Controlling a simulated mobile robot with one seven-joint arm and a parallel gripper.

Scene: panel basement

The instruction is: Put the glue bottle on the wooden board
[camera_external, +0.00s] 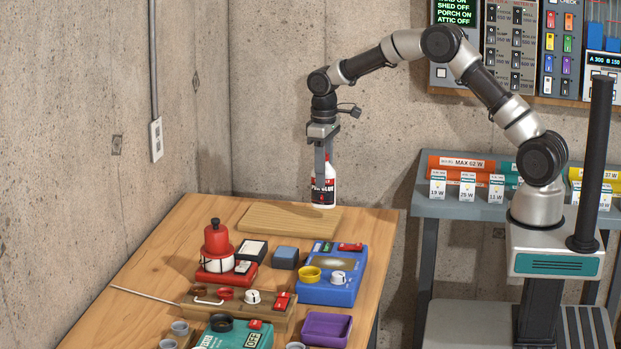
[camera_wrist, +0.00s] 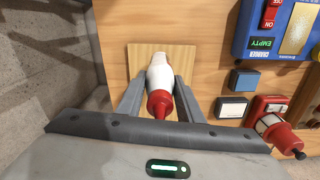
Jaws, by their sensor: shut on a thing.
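The glue bottle (camera_external: 325,188) is white with a red and dark label, and it hangs upright in my gripper (camera_external: 322,160). In the wrist view my gripper (camera_wrist: 160,103) has one finger on each side of the bottle (camera_wrist: 159,78), with its red cap toward the camera. The wooden board (camera_external: 275,220) lies flat at the back of the table. In the external view the bottle is over or just behind the board's right end; its base looks close to the board, and I cannot tell if it touches. In the wrist view the board (camera_wrist: 178,51) shows behind the bottle.
On the table (camera_external: 180,240), in front of the board, stand a red device (camera_external: 217,250), a blue box (camera_external: 332,280), a small blue block (camera_external: 285,257), a white-topped block (camera_external: 249,250) and a purple tray (camera_external: 326,328). The board's surface is otherwise bare.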

